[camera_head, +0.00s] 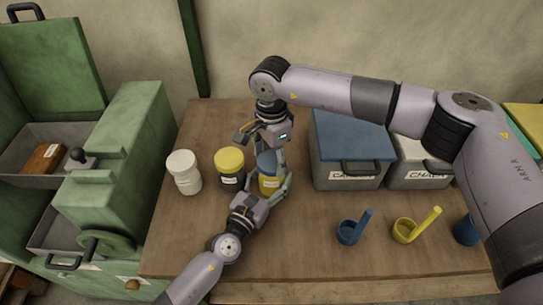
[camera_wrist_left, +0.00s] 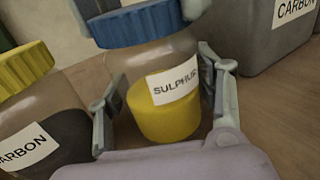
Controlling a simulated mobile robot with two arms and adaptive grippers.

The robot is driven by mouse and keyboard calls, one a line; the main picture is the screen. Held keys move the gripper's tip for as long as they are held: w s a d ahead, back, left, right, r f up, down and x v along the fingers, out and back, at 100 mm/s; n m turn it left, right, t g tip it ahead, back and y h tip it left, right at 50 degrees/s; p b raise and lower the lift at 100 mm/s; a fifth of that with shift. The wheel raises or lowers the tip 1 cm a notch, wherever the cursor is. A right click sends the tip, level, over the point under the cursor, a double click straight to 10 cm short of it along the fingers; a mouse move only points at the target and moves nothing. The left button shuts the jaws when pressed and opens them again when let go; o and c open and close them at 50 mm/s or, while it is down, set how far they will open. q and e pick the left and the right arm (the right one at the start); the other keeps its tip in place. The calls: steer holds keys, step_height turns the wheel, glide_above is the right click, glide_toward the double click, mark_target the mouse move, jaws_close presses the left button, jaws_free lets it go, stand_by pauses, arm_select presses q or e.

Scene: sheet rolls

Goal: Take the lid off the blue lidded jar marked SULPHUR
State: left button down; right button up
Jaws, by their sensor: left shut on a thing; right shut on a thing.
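The jar marked SULPHUR (camera_wrist_left: 150,62) is clear, with yellow contents, and stands on the table in the left wrist view. Its ribbed blue lid (camera_wrist_left: 140,22) sits on top. The jar (camera_head: 269,184) and lid (camera_head: 266,160) also show in the head view, partly hidden by my grippers. My left gripper (camera_wrist_left: 163,105) is shut around the jar's body, one finger on each side; it also shows in the head view (camera_head: 266,187). My right gripper (camera_head: 264,150) comes from above and is shut on the lid. Its fingertips show at the top of the left wrist view.
A yellow-lidded jar marked CARBON (camera_wrist_left: 45,110) stands close on the left. A white-lidded jar (camera_head: 184,172) is further left. A grey bin with a blue lid (camera_head: 348,150) stands to the right. Blue (camera_head: 350,232) and yellow (camera_head: 405,230) scoops lie at the front right.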

mark_target(272, 161)
steer(key=n, duration=0.2)
steer(key=shift+n, duration=0.4)
steer(key=shift+r, duration=0.1)
steer(key=shift+r, duration=1)
steer(key=shift+r, duration=2)
arm_select(q)
steer(key=shift+c, duration=1.8)
jaws_free()
steer(key=shift+s, duration=0.1)
